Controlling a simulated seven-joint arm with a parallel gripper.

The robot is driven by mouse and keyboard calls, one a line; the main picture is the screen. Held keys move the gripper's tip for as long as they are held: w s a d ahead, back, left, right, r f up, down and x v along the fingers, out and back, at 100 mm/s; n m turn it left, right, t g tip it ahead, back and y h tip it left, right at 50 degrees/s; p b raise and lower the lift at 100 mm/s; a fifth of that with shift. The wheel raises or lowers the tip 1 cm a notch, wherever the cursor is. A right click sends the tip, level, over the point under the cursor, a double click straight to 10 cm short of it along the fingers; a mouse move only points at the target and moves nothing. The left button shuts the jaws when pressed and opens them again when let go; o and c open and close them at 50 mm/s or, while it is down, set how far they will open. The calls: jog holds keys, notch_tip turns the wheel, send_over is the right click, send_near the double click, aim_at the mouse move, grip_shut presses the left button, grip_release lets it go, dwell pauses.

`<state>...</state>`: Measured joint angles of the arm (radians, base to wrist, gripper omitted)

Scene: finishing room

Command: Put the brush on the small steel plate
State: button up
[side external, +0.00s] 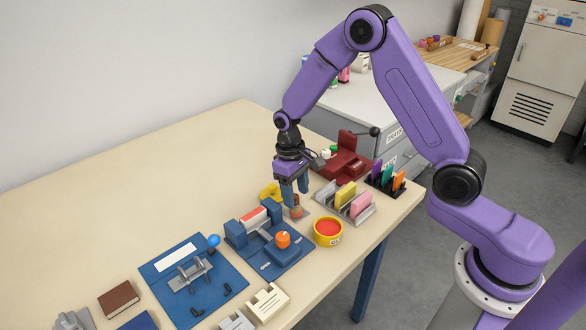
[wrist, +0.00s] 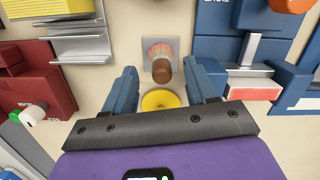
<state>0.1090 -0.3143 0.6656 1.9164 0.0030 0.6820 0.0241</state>
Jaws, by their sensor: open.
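The brush, with a brown handle and reddish-orange bristles, shows in the wrist view (wrist: 161,71) just ahead of my fingertips. In the side view the brush (side external: 296,212) is a small reddish-brown shape below my gripper, partly hidden by a finger. The small steel plate (wrist: 149,44) is a pale grey square under the brush's bristles. The brush appears to rest on it, handle end toward the camera; its exact tilt is unclear. My gripper (side external: 295,198) points down over the brush. In the wrist view its blue fingers (wrist: 163,85) are apart, one on each side, with nothing gripped.
A yellow object (wrist: 160,101) lies close beside the plate. A blue fixture (side external: 268,248) with an orange knob, a yellow tin (side external: 328,232), a steel rack (side external: 345,207) and a red machine (side external: 345,165) crowd around. The table's far left is clear.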

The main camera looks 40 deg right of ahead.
notch_tip(320, 180, up, 9)
jog(key=w, duration=0.1)
jog(key=s+a+r+n, duration=0.3)
jog(key=s, duration=0.3)
jog(key=s+d+r+n, duration=0.1)
jog(key=s+n, duration=0.2)
jog(key=s, duration=0.9)
jog(key=s+d+r+n+t, duration=0.1)
jog(key=s+n, duration=0.3)
jog(key=s, duration=0.9)
jog(key=shift+s+d+r+n+t+y, duration=0.3)
jog(key=shift+d+r, duration=0.2)
jog(key=shift+d, duration=0.1)
